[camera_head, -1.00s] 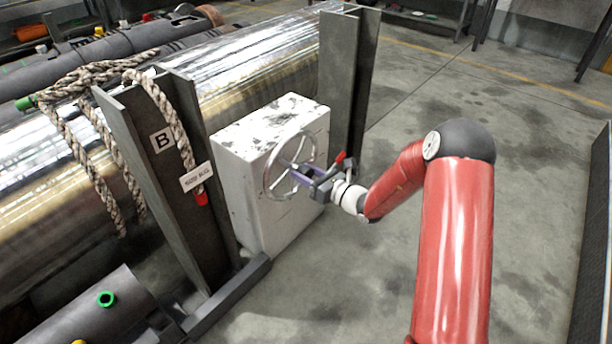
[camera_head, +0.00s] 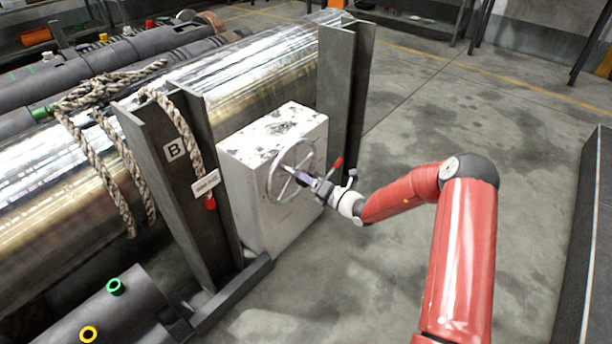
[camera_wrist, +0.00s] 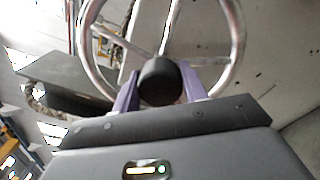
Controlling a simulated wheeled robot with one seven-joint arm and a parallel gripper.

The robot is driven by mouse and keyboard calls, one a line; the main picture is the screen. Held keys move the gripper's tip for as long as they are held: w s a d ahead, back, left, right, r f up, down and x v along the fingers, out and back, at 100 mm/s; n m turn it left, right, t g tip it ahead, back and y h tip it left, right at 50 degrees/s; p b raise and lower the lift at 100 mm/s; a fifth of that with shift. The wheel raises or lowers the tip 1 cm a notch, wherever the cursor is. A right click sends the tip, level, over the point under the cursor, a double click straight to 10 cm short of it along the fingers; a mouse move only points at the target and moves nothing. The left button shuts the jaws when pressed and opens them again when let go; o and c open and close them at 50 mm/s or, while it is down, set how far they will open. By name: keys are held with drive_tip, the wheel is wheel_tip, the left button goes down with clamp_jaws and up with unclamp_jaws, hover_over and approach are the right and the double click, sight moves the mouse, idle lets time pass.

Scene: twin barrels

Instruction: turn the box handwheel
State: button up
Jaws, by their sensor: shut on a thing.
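The handwheel (camera_head: 276,184) is a metal ring with spokes on the front of a worn white box (camera_head: 245,190). My gripper (camera_head: 300,177) reaches it from the right, with its purple fingers at the wheel. In the wrist view the wheel's rim (camera_wrist: 238,50) and spokes fill the upper middle. There my gripper (camera_wrist: 160,88) has a finger on each side of a dark round knob-like part (camera_wrist: 160,80) in front of the wheel. It is shut on the handwheel; the exact contact is partly hidden.
Dark steel uprights stand on both sides of the box, the left one (camera_head: 172,185) marked B. Behind is a large shiny barrel (camera_head: 255,80) with a rope (camera_head: 100,150). A dark pipe with green and yellow rings (camera_head: 105,310) lies front left.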

drive_tip(key=shift+m, duration=0.5)
drive_tip(key=o, duration=1.4)
drive_tip(key=v, duration=0.7)
drive_tip(key=shift+s+d, duration=0.2)
drive_tip(key=shift+d, duration=0.15)
